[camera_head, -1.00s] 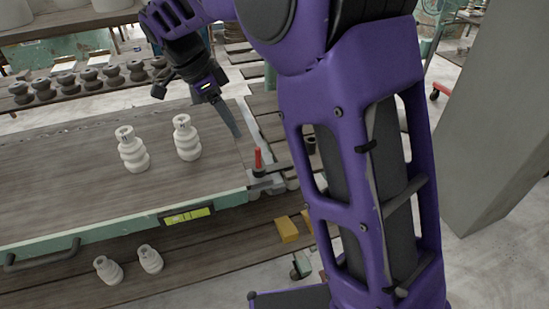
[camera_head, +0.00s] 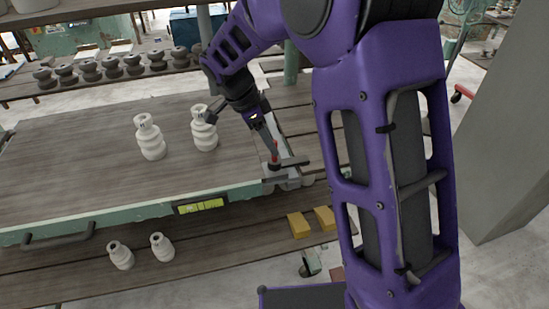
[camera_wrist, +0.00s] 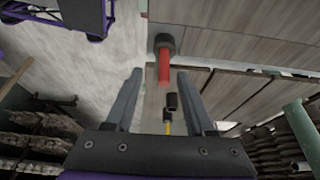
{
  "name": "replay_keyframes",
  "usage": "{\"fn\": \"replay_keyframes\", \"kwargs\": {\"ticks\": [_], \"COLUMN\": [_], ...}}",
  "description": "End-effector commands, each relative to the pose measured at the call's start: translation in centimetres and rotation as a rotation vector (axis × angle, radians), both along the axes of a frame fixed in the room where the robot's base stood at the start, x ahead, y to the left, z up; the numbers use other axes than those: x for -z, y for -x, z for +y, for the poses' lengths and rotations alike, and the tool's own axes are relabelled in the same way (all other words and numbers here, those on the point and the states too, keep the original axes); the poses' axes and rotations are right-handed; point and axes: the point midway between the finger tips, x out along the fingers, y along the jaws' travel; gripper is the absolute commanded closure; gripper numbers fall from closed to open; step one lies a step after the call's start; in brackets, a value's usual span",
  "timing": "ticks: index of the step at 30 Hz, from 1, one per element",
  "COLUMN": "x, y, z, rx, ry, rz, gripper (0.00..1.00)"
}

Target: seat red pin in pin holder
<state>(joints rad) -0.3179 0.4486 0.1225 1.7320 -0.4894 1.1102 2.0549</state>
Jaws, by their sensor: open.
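The red pin (camera_head: 274,151) stands near the right end of the wooden-topped bench, above a dark round base (camera_head: 274,165). In the wrist view the red pin (camera_wrist: 164,68) extends from a dark round piece (camera_wrist: 165,41). I cannot tell whether this piece is the pin holder or how deep the pin sits. My gripper (camera_wrist: 158,76) is open and empty, with one finger to each side of the pin's line. In the head view my gripper (camera_head: 270,138) points down close to the pin; contact cannot be told.
Two pale ribbed pieces (camera_head: 150,138) (camera_head: 204,130) stand on the bench top (camera_head: 80,165), left of my arm. Two more (camera_head: 120,256) (camera_head: 162,247) and yellow blocks (camera_head: 299,225) are on the lower shelf. A small dark cylinder (camera_wrist: 171,102) shows between my fingers.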

Motion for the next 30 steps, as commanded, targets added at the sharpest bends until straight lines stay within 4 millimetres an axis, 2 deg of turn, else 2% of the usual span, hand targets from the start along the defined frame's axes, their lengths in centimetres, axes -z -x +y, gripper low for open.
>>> {"fn": "replay_keyframes", "kwargs": {"ticks": [6, 9, 16, 25, 30], "x": [3.2, 4.1, 4.3, 4.2, 4.2], "y": [-0.7, -0.8, -0.9, -0.9, -0.9], "z": [-1.0, -1.3, -1.4, -1.4, -1.4], "rx": [0.003, 0.000, 0.000, 0.000, 0.000], "ry": [0.002, 0.000, 0.000, 0.000, 0.000], "rz": [0.004, 0.002, 0.000, 0.000, 0.000], "gripper": [0.45, 0.45, 0.45, 0.99, 1.00]}}
